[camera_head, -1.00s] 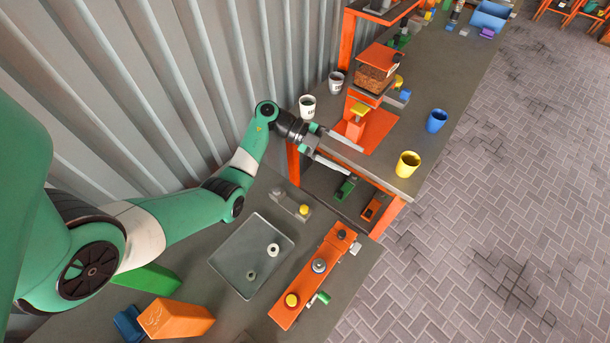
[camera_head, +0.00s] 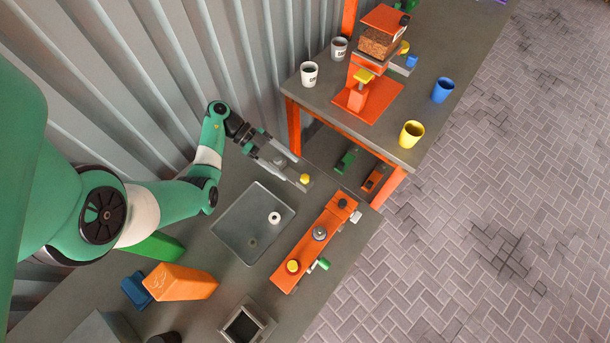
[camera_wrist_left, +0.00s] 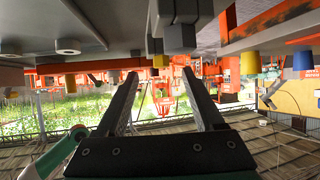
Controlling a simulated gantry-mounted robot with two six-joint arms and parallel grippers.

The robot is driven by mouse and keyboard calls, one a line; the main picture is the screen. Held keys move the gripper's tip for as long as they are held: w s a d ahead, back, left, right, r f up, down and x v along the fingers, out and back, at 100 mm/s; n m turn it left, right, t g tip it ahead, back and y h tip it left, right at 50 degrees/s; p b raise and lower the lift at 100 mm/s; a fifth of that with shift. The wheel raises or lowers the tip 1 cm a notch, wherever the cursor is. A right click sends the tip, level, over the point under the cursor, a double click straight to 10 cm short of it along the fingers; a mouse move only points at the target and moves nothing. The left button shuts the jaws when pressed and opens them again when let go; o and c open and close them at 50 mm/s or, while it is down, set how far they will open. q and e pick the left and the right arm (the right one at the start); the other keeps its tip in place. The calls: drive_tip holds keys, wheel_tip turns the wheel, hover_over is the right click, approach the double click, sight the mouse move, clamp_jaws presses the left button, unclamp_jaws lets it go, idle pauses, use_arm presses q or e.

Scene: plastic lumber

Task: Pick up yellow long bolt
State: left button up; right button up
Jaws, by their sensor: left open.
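A yellow round bolt head (camera_head: 305,179) sits at the right end of a small grey block on the near bench. Its shaft is hidden, so I cannot tell its length. My left gripper (camera_head: 292,168) is open and empty, low beside the grey block and close to the yellow head. In the left wrist view the picture is upside down; the open fingers (camera_wrist_left: 160,75) point toward a small yellow piece (camera_wrist_left: 158,61) next to the grey block (camera_wrist_left: 180,38). Another yellow round head (camera_head: 292,266) sits on the orange fixture (camera_head: 312,245). My right gripper is out of view.
Orange (camera_head: 182,282) and green (camera_head: 155,247) blocks stand at lower left. A higher bench holds a yellow cup (camera_head: 411,134) and blue cup (camera_head: 443,90). A corrugated wall (camera_head: 170,80) stands behind.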

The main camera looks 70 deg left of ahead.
sight(302, 176)
use_arm(q)
drive_tip(key=shift+w+d+f+b, duration=0.15)
drive_tip(key=shift+f+b, duration=0.05)
drive_tip(key=shift+b, duration=0.2)
drive_tip(key=b+x, duration=0.2)
drive_tip(key=b, duration=0.1)
drive_tip(key=shift+w+f, duration=0.1)
drive_tip(key=shift+f, duration=0.15)
drive_tip(key=shift+w+d+f+b, duration=0.1)
drive_tip(key=shift+w+d+b, duration=0.45)
drive_tip(key=shift+w+d, duration=0.3)
drive_tip(key=shift+d, duration=0.1)
clamp_jaws()
